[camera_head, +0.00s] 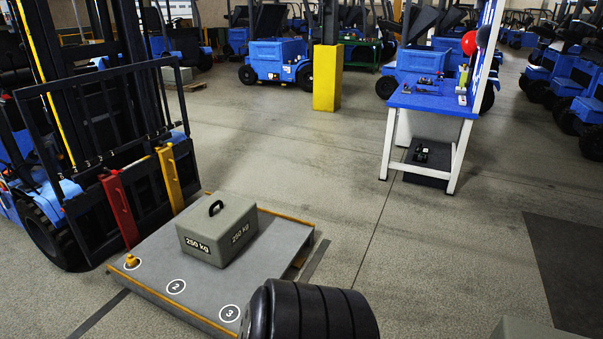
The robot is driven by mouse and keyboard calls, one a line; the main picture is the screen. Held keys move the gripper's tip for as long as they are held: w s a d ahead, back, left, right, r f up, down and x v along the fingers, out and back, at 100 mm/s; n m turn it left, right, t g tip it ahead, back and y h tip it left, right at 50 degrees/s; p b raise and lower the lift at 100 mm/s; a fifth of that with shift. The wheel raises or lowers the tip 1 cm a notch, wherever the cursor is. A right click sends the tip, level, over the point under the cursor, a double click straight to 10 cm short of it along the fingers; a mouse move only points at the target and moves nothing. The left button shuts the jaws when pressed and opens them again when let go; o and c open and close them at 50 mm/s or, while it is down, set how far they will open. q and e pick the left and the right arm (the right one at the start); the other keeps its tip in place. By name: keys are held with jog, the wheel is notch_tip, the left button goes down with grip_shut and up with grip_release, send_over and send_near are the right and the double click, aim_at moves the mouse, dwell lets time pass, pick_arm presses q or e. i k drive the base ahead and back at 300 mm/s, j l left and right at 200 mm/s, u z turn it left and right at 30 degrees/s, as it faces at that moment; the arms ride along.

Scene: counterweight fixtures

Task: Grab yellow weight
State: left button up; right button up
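A small yellow weight (131,261) stands on the near left corner of a low grey platform (205,287) with yellow-orange edges. It is beside the foot of the forklift's red fork. White circles marked 2 and 3 lie in a row to its right along the platform's near edge, and both are empty. A large grey block marked 250 kg (217,230), with a black handle on top, sits farther back on the platform. Neither of my grippers is in view.
A blue and black forklift (100,130) stands at the left, its red fork (120,208) and yellow fork (170,178) raised upright by the platform. A blue-topped workbench (435,100) with tools and a yellow pillar (327,78) stand farther back. The middle floor is clear.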

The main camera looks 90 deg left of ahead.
aim_at(132, 261)
jog(key=u, duration=4.05)
jog(key=i+l, duration=0.15)
jog(key=i, duration=0.2)
jog(key=l+z, duration=0.05)
